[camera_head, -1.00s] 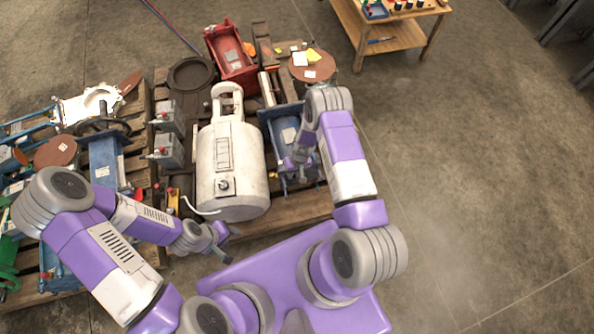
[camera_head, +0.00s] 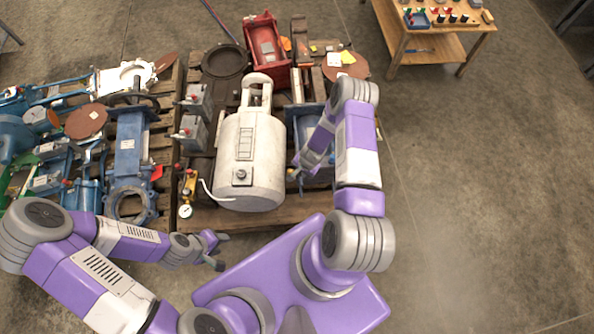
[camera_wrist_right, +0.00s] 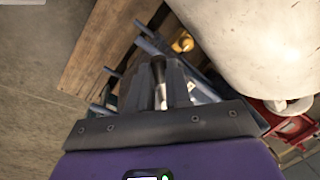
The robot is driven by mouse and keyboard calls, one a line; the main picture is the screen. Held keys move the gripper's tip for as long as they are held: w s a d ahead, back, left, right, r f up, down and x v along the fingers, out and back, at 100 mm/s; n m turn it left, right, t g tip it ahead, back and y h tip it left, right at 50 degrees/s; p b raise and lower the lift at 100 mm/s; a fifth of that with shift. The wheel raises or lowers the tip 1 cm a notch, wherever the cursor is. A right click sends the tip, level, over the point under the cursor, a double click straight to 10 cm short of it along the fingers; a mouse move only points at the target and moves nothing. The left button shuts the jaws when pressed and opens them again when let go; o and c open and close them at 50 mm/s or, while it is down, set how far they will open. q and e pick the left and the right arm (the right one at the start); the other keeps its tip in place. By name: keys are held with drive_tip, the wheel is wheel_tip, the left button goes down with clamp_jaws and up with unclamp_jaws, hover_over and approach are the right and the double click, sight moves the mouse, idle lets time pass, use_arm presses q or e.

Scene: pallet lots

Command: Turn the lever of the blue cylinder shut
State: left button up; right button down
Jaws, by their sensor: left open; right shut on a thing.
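The blue cylinder (camera_head: 303,117) lies on the pallet just right of the white tank, partly covered by my right forearm. Blue parts of it also show in the right wrist view (camera_wrist_right: 152,40). My right gripper (camera_head: 294,173) is at its near end, beside the tank. In the right wrist view the two fingers (camera_wrist_right: 161,80) are shut on a slim dark piece, likely the lever; the fingers hide most of it, and its angle cannot be told. My left gripper (camera_head: 217,250) is open and empty, in front of the pallet and left of my base.
The white tank (camera_head: 248,160) stands close left of my right gripper. A yellow valve with a gauge (camera_head: 187,190) is left of it. A red machine part (camera_head: 265,48) lies behind. Left pallet holds blue valves (camera_head: 130,150). The floor at right is clear; a wooden table (camera_head: 430,65) stands behind.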

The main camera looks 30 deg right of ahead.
drive_tip(key=shift+w, duration=0.1)
idle(0.5)
drive_tip(key=c, duration=1.1)
unclamp_jaws()
drive_tip(key=shift+o, duration=0.2)
drive_tip(key=shift+r, duration=0.1)
wheel_tip(320, 180, up, 7)
drive_tip(key=s+p, duration=0.1)
drive_tip(key=p, duration=0.1)
drive_tip(key=shift+s+d+r+p, duration=0.15)
drive_tip(key=shift+d+p, duration=0.1)
drive_tip(key=shift+p, duration=0.1)
